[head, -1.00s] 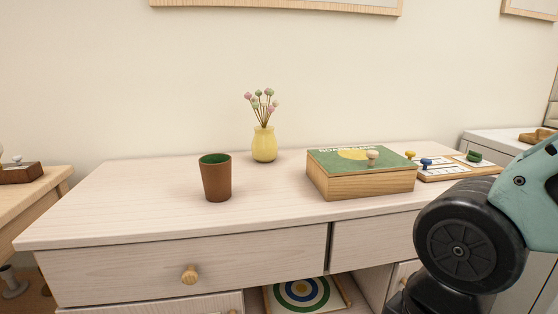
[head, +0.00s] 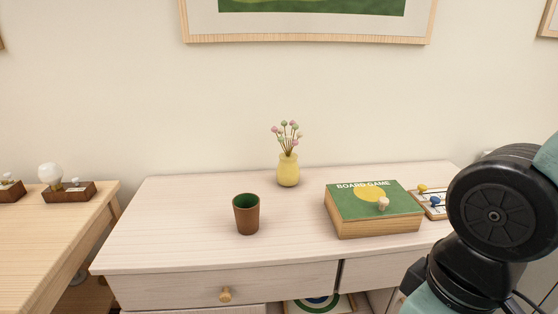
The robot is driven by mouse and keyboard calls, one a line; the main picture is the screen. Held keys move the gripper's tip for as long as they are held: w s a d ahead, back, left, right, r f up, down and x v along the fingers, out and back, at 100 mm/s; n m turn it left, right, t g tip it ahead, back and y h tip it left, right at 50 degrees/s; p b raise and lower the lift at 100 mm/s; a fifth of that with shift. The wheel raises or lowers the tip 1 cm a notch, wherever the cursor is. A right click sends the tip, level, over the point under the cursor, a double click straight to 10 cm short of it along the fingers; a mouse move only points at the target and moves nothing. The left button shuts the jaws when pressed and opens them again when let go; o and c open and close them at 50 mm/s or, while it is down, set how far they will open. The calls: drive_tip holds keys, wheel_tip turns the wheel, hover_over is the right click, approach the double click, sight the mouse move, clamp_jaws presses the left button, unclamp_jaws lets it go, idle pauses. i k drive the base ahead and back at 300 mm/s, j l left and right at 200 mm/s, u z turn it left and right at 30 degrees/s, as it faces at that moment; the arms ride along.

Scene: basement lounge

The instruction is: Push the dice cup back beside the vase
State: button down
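The dice cup (head: 246,216) is brown with a green inside. It stands upright on the pale wooden dresser top (head: 190,225), near the front edge. The yellow vase (head: 288,171) holds pink and green ball flowers and stands farther back, to the right of the cup, near the wall. There is a clear gap between cup and vase. My arm shows at the right edge, in front of the dresser. My gripper itself is out of view.
A green-topped board game box (head: 373,222) with a small pale piece on it stands right of the cup. A board with coloured pegs (head: 433,203) lies beyond it. Dresser top behind and left of the cup is bare.

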sight(246, 206)
drive_tip(key=i+j+u, duration=0.2)
drive_tip(key=j, duration=0.35)
drive_tip(key=i+j+u, duration=0.2)
drive_tip(key=i+j, duration=0.25)
